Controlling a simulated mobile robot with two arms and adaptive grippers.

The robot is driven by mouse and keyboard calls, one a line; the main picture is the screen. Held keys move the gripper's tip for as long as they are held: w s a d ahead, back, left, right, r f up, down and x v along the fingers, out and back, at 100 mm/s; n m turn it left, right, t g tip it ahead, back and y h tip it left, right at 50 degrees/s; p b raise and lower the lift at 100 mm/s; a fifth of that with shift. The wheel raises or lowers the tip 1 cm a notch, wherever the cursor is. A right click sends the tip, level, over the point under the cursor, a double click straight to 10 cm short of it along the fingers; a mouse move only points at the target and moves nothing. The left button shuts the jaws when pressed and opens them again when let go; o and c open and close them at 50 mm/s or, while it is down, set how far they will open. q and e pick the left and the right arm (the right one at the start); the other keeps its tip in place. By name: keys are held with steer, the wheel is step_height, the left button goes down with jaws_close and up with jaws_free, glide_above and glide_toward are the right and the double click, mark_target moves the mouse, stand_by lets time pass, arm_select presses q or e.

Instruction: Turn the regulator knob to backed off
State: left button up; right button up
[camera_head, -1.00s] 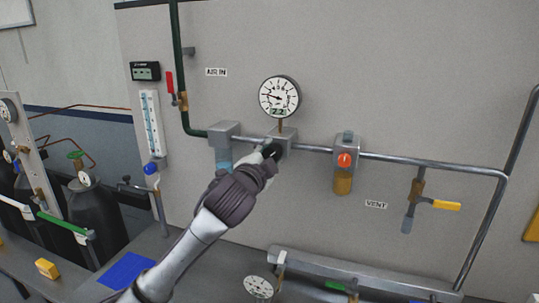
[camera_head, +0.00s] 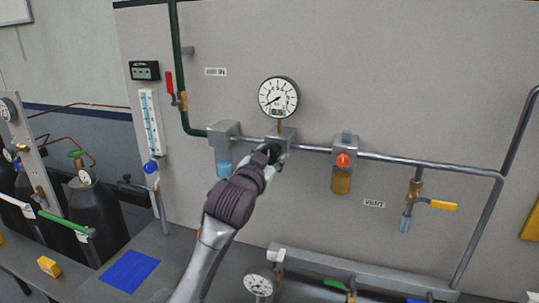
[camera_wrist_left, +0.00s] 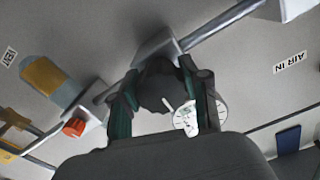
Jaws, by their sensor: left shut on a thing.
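The regulator is a grey block on the pipe under a round pressure gauge (camera_head: 278,97), whose needle points to the lower left. Its dark regulator knob (camera_wrist_left: 158,90) sits between the two fingers of my left gripper (camera_wrist_left: 162,82) in the wrist view, with a pale line on its face. In the head view my left gripper (camera_head: 271,153) is shut on the knob at the front of the block and hides most of it. The gauge face shows partly behind the fingers in the wrist view (camera_wrist_left: 212,112). My right gripper is not in view.
An orange-knobbed lubricator (camera_head: 343,165) is right of the regulator, and a filter with a blue bowl (camera_head: 222,160) is left. A red-handled valve (camera_head: 170,85) and a yellow-handled vent valve (camera_head: 440,205) are on the panel. A lower manifold with a gauge (camera_head: 259,283) is below.

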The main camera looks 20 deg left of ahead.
arm_select(q)
steer(key=shift+f+n, duration=0.1)
steer(key=shift+n, duration=0.2)
stand_by(0.4)
steer(key=o, duration=1.1)
steer(key=shift+o, duration=0.2)
steer(key=shift+s, duration=0.1)
steer(key=s, duration=1.2)
steer(key=shift+a, duration=0.2)
steer(key=shift+w, duration=0.1)
